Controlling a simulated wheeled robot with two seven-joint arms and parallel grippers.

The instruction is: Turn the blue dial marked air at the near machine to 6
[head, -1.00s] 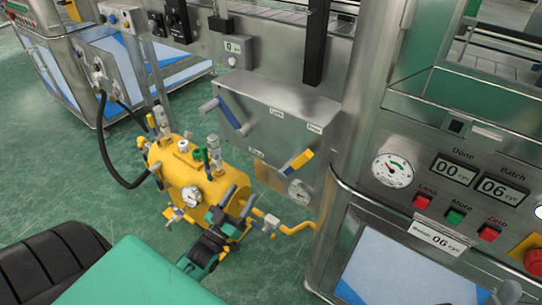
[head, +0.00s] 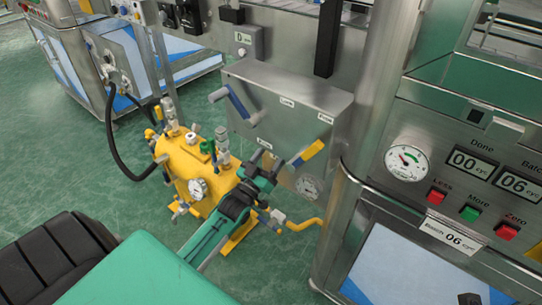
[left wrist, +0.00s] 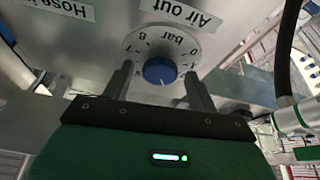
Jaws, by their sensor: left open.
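In the left wrist view the blue dial (left wrist: 160,71) sits on a grey metal panel inside a white round scale (left wrist: 185,45) marked bar, which appears upside down. A pale mark shows on the dial's lower edge; the exact number it points at is too small to tell. My left gripper (left wrist: 160,82) is open, with one finger on each side of the dial; contact is not clear. In the head view my left gripper (head: 263,165) is at the lower edge of the grey box (head: 280,95), and the dial is hidden there. Only small dark parts, perhaps my right gripper, show at the bottom right edge.
A yellow tank (head: 185,155) with valves and gauges stands beside and below my left gripper. A blue-handled lever (head: 238,103) and a yellow-handled lever (head: 307,152) stick out of the box. A black hose (left wrist: 287,45) hangs right of the dial. The machine panel (head: 430,205) is at right.

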